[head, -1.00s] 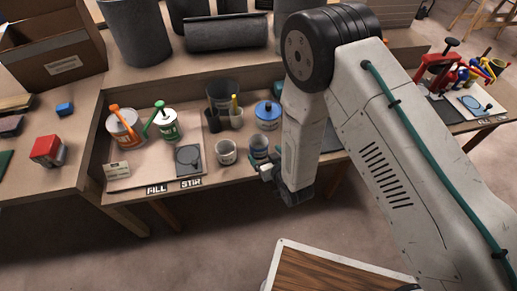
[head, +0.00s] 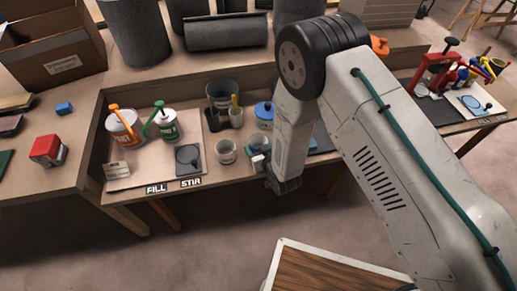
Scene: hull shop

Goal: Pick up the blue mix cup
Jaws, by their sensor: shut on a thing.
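The blue mix cup (head: 258,142) is near the front edge of the bench, at the left side of my arm's end. My gripper (head: 261,158) is at the cup's near side and shut on it. The fingers and the lower part of the cup hide each other, so I cannot tell whether its base is clear of the bench. A pale grey cup (head: 226,151) stands just to the left, apart from the held cup.
A blue-lidded can (head: 264,112) stands behind the held cup. A dark holder (head: 223,115) with small tools is behind the grey cup. An orange-pump can (head: 124,128) and a green-pump can (head: 168,125) stand left.

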